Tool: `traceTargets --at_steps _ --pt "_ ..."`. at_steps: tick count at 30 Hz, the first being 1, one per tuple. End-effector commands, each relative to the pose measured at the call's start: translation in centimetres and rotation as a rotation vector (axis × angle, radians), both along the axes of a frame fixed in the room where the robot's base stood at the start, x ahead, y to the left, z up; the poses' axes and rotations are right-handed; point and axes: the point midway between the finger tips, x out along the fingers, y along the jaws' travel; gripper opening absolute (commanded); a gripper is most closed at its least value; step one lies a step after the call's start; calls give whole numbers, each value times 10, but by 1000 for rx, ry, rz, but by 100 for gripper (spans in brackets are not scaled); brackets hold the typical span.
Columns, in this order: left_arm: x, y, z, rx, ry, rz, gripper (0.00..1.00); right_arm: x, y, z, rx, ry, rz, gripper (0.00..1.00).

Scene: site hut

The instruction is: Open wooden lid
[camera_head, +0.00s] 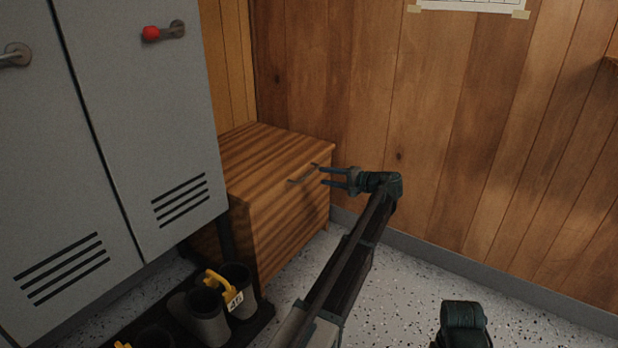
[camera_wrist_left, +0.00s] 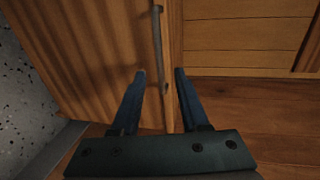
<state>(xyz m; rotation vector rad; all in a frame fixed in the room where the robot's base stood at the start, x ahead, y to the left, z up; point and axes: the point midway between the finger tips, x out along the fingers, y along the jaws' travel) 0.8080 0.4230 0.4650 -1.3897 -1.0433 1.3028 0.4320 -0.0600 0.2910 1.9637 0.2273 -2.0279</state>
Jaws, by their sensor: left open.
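The wooden chest (camera_head: 285,225) stands in the corner by the panelled wall. Its striped wooden lid (camera_head: 255,150) lies flat and shut on top. A slim metal bar handle (camera_head: 302,174) runs along the lid's front edge. My left gripper (camera_head: 322,176) is open at the right end of the handle, its two fingers pointing left at it. In the left wrist view the handle (camera_wrist_left: 157,40) runs down between the two open fingers (camera_wrist_left: 160,74), with a gap to each; whether it lies fully between them in depth I cannot tell.
Grey metal lockers (camera_head: 110,110) stand close on the left of the chest. A dark tray (camera_head: 255,327) with several boots, one with a yellow part and tag, lies in front of them.

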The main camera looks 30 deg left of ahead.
Motion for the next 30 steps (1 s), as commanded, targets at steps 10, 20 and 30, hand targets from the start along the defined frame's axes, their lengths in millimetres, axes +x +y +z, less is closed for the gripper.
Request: traceTargets --at_steps 10,20,30 --pt "5 59 -13 -1 1 0 45 0 0 -13 0 0 0 50" --pt "6 76 -16 -1 1 -1 45 0 0 -15 0 0 0 50" --pt "6 76 -16 -1 1 -1 23 0 0 -15 0 0 0 50"
